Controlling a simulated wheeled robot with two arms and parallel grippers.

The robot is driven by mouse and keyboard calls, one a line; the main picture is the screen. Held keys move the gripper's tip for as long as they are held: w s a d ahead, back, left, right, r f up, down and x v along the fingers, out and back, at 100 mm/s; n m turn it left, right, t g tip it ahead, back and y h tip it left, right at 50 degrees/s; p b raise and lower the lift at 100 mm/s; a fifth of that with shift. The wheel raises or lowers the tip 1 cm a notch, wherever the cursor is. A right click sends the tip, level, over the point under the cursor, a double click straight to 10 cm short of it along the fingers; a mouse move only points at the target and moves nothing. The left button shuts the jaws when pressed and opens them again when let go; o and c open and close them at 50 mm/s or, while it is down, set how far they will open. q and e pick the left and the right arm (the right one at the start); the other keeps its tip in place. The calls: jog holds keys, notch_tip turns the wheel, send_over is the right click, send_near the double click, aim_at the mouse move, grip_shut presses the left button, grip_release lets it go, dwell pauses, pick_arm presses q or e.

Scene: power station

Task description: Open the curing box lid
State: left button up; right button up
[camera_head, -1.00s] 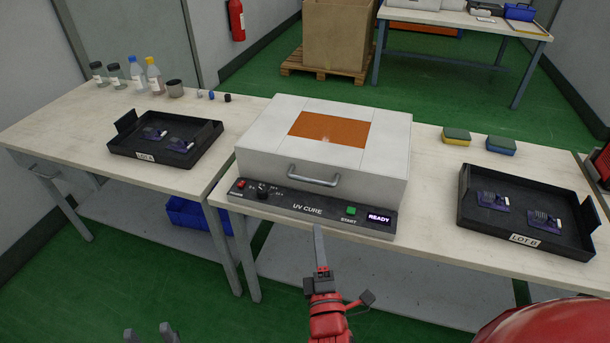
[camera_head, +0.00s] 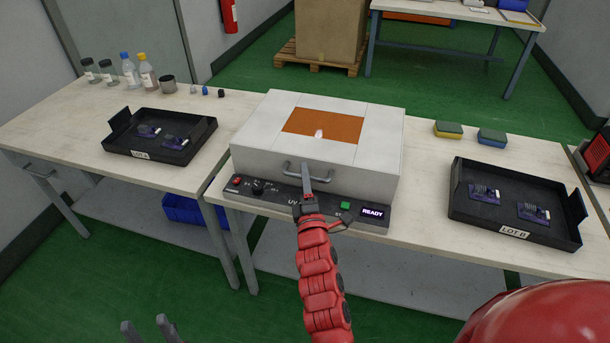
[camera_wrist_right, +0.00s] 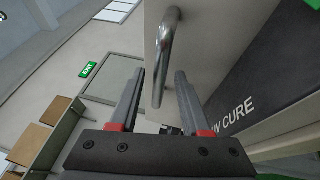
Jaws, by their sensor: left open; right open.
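The curing box (camera_head: 375,150) is a pale box with an orange window (camera_head: 322,126) on its lid (camera_head: 268,118); the lid is down. A metal bar handle (camera_head: 290,169) is on its front, above the dark UV CURE panel (camera_head: 262,190). My right gripper (camera_head: 306,172) is at the handle, open. In the right wrist view, the handle (camera_wrist_right: 168,45) appears between the two open fingers (camera_wrist_right: 159,75), not clamped; how deep it sits between them is unclear. My left gripper (camera_head: 148,328) is open and empty at the bottom left edge, away from the box.
A black LOT A tray (camera_head: 128,151) stands left of the box, a LOT B tray (camera_head: 462,211) right, both holding purple parts. Bottles (camera_head: 130,75) stand at the back left. Two sponges (camera_head: 448,130) lie behind the right tray. A green START button (camera_head: 345,206) sits below the handle.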

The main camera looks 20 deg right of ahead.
jog(key=shift+w, duration=0.1)
jog(key=shift+c, duration=0.3)
grip_shut()
dwell(1.2)
